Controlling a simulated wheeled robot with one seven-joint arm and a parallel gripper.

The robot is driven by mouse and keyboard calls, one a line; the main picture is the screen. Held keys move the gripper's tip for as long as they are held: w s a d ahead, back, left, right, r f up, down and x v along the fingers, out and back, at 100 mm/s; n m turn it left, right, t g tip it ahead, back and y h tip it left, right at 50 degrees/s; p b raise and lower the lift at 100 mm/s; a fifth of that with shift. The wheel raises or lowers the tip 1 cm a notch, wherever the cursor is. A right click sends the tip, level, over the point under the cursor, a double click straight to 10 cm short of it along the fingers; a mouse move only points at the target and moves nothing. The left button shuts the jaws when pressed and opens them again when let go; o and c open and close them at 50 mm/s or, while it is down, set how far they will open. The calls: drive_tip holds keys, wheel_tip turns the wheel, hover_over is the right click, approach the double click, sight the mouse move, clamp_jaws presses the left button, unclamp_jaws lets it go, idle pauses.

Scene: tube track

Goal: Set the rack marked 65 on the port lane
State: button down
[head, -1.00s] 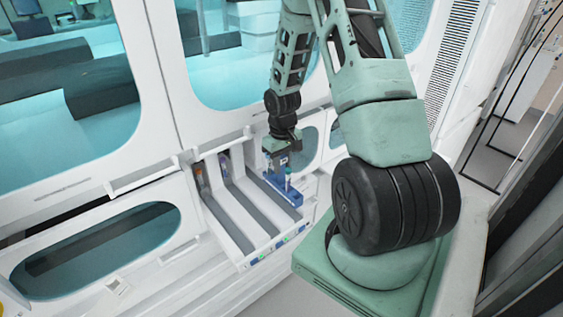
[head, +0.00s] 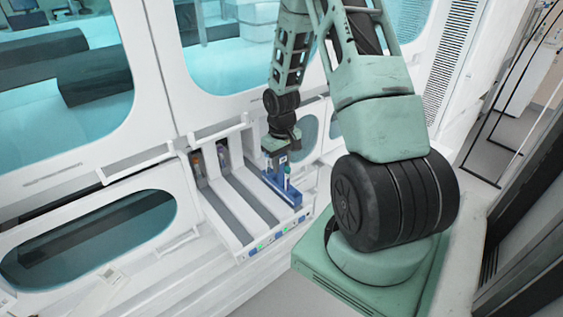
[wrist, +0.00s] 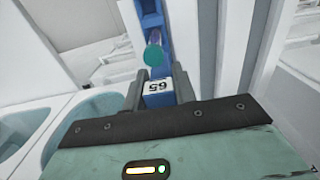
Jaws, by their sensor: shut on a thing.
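The blue rack (head: 285,191) is in my gripper (head: 280,157), over the right-hand lane of the white lane tray (head: 243,252). Its label reads 65 (wrist: 158,87) in the wrist view, between the two fingers of my gripper (wrist: 157,92). A tube with a teal cap (wrist: 153,56) stands in the rack. The rack lies lengthwise along the lane, low in it or just above; I cannot tell whether it touches the floor. No lane name is readable, so I cannot tell which is port.
The left lane (head: 220,212) and middle lane (head: 250,195) have bare grey floors in front, with small coloured items (head: 197,163) at the far left end. White dividers stand between lanes. Small lights (head: 262,247) line the tray's front edge. A white wall with windows rises behind.

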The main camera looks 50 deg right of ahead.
drive_tip(key=shift+f, duration=0.15)
drive_tip(key=shift+f, duration=0.25)
drive_tip(key=shift+f+b, duration=0.35)
drive_tip(key=shift+b, duration=0.05)
idle(0.5)
drive_tip(key=c, duration=1.1)
unclamp_jaws()
drive_tip(key=shift+o, duration=0.2)
drive_tip(key=shift+r, duration=0.1)
wheel_tip(320, 180, up, 17)
drive_tip(key=b, duration=0.1)
drive_tip(key=shift+b, duration=0.35)
drive_tip(key=shift+r, duration=0.1)
